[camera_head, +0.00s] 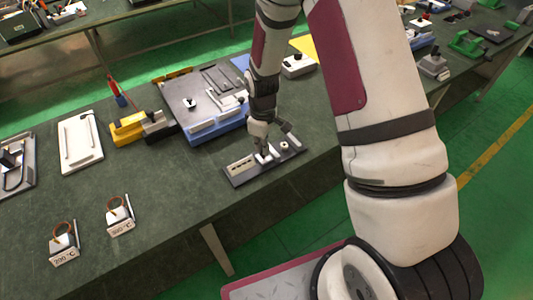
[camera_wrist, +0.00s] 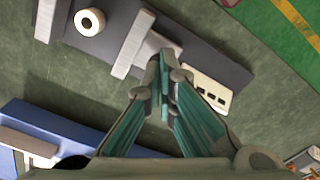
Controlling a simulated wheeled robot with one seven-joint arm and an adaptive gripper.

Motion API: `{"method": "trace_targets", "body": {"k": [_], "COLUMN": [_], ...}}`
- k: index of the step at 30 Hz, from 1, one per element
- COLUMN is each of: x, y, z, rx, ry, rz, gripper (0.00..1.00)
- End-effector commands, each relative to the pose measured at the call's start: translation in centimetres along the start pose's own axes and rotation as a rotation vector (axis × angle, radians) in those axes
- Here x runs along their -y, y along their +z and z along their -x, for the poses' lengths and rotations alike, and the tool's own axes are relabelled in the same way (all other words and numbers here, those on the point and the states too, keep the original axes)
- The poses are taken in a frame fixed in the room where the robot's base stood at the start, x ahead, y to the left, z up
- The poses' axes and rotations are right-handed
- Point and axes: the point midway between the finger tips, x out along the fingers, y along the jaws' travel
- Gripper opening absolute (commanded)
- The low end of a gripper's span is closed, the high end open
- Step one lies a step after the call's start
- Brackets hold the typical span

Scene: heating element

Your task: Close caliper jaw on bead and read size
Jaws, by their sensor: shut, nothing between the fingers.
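The caliper stands on a dark base plate (camera_head: 240,178) near the table's front edge. In the wrist view its pale sliding jaw (camera_wrist: 133,44) is a bar across the plate with a grey block behind it. The white ring-shaped bead (camera_wrist: 89,21) lies to its left, with a gap between them. A second pale bar, the other jaw (camera_wrist: 45,18), stands beyond the bead. A pale plate with small dark windows (camera_wrist: 207,88) lies right of the slider. My gripper (camera_wrist: 163,65) is shut and empty, its tips at the slider block; contact cannot be told. My gripper (camera_head: 262,150) also shows in the head view.
A blue-edged tray (camera_head: 215,132) with blocks stands behind the caliper. A yellow and black tool (camera_head: 140,127) and a white board (camera_head: 80,142) are farther left. Two signed holders (camera_head: 64,245) with copper-coloured rings stand at front left. Bare table lies left of the caliper.

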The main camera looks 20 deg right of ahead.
Motion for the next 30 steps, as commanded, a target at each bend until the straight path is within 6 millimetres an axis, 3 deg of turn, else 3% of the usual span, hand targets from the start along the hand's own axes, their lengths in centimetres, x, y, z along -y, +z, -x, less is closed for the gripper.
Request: {"method": "trace_targets", "body": {"k": [30], "x": [-1.2], "y": [0.7], "z": [-0.1], "rx": [0.000], "ry": [0.000], "rz": [0.000], "gripper": [0.00]}}
